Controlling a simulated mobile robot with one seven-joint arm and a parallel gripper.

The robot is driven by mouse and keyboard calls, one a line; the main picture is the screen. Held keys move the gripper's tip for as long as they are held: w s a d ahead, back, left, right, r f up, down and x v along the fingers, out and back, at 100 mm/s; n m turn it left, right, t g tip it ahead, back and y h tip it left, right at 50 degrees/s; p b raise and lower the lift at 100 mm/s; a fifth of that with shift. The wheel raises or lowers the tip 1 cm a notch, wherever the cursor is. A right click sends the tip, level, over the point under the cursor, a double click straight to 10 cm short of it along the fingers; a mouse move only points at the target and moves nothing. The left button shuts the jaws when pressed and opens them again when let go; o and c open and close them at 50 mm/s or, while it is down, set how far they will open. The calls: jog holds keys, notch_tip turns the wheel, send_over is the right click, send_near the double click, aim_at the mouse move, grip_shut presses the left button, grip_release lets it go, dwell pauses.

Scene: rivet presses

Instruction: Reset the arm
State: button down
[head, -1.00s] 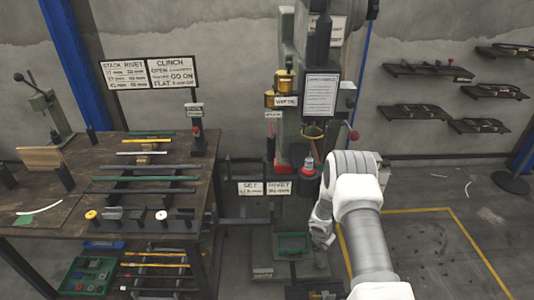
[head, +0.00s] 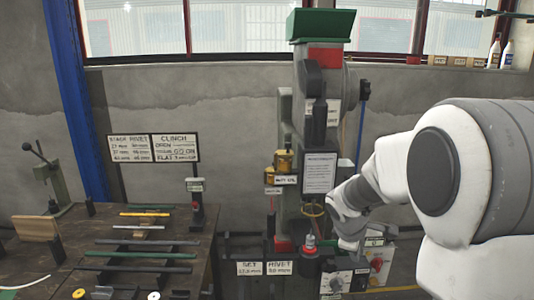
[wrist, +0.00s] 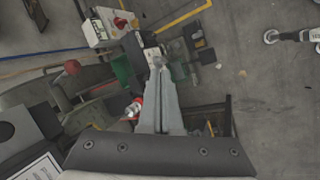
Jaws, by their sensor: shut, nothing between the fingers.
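My gripper shows in the wrist view (wrist: 159,64) with its long grey fingers together and nothing between them. In the head view my white arm reaches in from the right, and its wrist end is in front of the tall green rivet press (head: 291,150), beside its lower right part. I cannot tell in the head view how far the gripper is from the press. A red and white part (head: 310,243) of the press stands just left of my gripper.
A workbench (head: 90,250) with several rods is at left, with a sign board (head: 175,148) behind it. A grey control box (head: 337,284) and a box with a red button (head: 377,262) are near my gripper. Open floor shows in the wrist view (wrist: 265,100).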

jog(key=s+a+r+m+y, duration=0.1)
jog(key=s+a+r+m, duration=0.2)
jog(key=s+r+m, duration=0.55)
jog(key=s+a+r+m+y, duration=0.1)
jog(key=s+a, duration=0.1)
jog(key=s, duration=0.7)
jog(key=s+a+r+m+t+y, duration=0.1)
jog(key=s+a+r+m, duration=0.1)
jog(key=s, duration=0.7)
jog(key=shift+s+a+y, duration=0.2)
jog(key=shift+a+y, duration=0.1)
jog(key=shift+a, duration=0.1)
jog(key=shift+d+m, duration=0.1)
jog(key=shift+m, duration=0.25)
